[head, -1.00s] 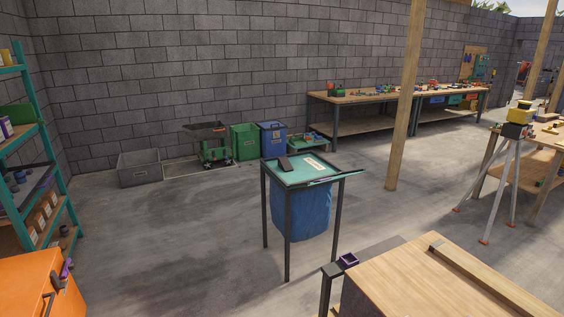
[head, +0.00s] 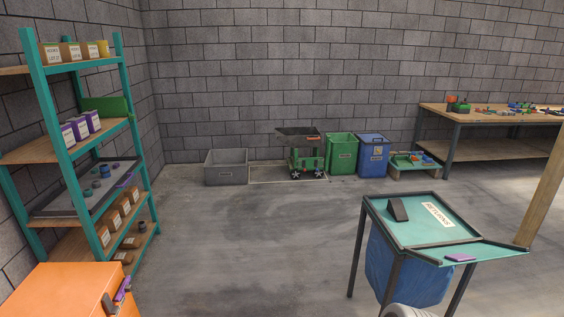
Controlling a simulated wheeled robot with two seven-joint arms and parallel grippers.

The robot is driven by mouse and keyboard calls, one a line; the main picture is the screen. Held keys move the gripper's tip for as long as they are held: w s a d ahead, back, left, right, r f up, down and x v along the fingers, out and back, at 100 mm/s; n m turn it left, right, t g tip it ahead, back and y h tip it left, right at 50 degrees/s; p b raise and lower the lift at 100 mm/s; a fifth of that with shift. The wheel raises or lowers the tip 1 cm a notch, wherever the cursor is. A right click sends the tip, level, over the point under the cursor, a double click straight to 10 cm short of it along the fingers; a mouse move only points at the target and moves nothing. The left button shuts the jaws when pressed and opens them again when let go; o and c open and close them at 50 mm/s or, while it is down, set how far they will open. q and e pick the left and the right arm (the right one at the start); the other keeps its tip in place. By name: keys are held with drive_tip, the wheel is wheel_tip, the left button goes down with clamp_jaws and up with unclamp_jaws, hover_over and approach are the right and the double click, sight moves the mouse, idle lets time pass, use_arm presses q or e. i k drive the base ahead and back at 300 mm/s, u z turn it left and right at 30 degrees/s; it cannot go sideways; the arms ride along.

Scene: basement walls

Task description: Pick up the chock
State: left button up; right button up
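A dark wedge-shaped block (head: 398,209), which looks like the chock, lies on the upper left part of the green-topped returns stand (head: 412,232) at the right of the head view. The stand has dark legs, a dark rim and a white label reading RETURNS. A blue bag or bin hangs under its top. Neither of my grippers is in view. A pale rounded part at the bottom edge, in front of the stand, is probably mine.
A small purple piece (head: 460,257) lies on the stand's front ledge. A shelf rack (head: 52,150) and an orange cabinet (head: 65,290) stand left. A grey bin (head: 226,168), green bin (head: 341,154) and blue bin (head: 373,155) line the wall. The middle floor is clear.

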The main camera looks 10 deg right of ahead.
sight(396, 207)
drive_tip(key=z, duration=0.2)
drive_tip(key=i, duration=1.95)
drive_tip(key=z, duration=0.8)
